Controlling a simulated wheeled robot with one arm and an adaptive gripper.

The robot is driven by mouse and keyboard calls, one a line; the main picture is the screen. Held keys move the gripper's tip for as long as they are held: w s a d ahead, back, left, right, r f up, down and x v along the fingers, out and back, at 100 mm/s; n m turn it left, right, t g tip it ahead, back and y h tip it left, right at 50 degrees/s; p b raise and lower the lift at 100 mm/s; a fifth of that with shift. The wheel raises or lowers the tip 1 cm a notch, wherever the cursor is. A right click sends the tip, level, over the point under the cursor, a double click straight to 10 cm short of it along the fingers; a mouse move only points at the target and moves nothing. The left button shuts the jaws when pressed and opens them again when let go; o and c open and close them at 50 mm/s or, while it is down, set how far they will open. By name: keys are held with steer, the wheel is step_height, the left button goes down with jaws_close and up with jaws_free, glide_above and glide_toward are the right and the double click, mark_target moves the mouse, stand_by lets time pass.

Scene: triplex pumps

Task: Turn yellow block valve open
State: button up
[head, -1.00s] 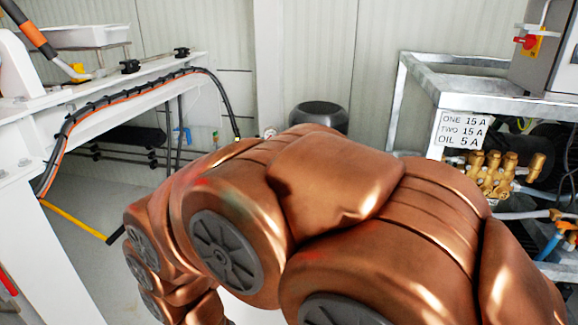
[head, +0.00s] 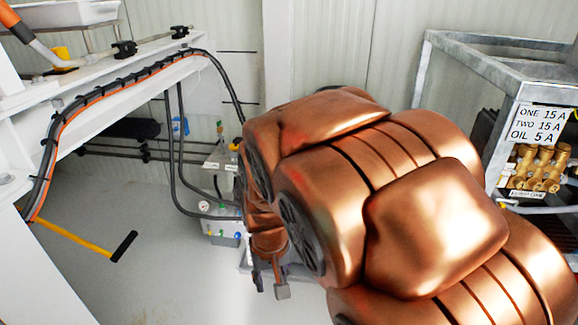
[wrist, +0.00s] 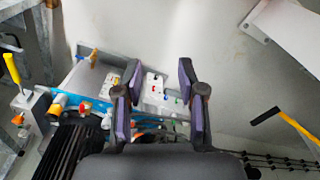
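A yellow lever with a black end (head: 90,240) juts from the white frame at the left in the head view. It also shows at the right edge of the wrist view (wrist: 297,128). Another yellow handle (wrist: 12,68) stands above a grey box at the left of the wrist view. I cannot tell which is the block valve's handle. My gripper (wrist: 159,74) is open and empty, with both fingers apart. It points down in the head view (head: 271,284), clear of the yellow lever. The small equipment beyond the fingers appears apart from them.
A white frame (head: 150,72) with black and orange cables runs along the left. A panel with a gauge (head: 204,207) stands behind my gripper. A metal rack (head: 470,62) with brass fittings (head: 538,168) is at the right. Grey floor (head: 150,285) is open at lower left.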

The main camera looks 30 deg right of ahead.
steer(key=w+d+f+m+t+h+b, duration=0.1)
steer(key=w+d+t+h, duration=0.3)
steer(key=w+d, duration=0.6)
steer(key=w+d+f+m+t+h+b, duration=0.2)
steer(key=w+d, duration=0.8)
steer(key=w, duration=0.8)
steer(key=w+d+f+m+t+h+b, duration=0.2)
steer(key=w+d+t+h, duration=0.3)
steer(key=w+d, duration=0.5)
steer(key=shift+w+d+f+t+h, duration=0.3)
steer(key=shift+w+t, duration=0.6)
steer(key=shift+w, duration=1.6)
steer(key=shift+r, duration=0.1)
jaws_close()
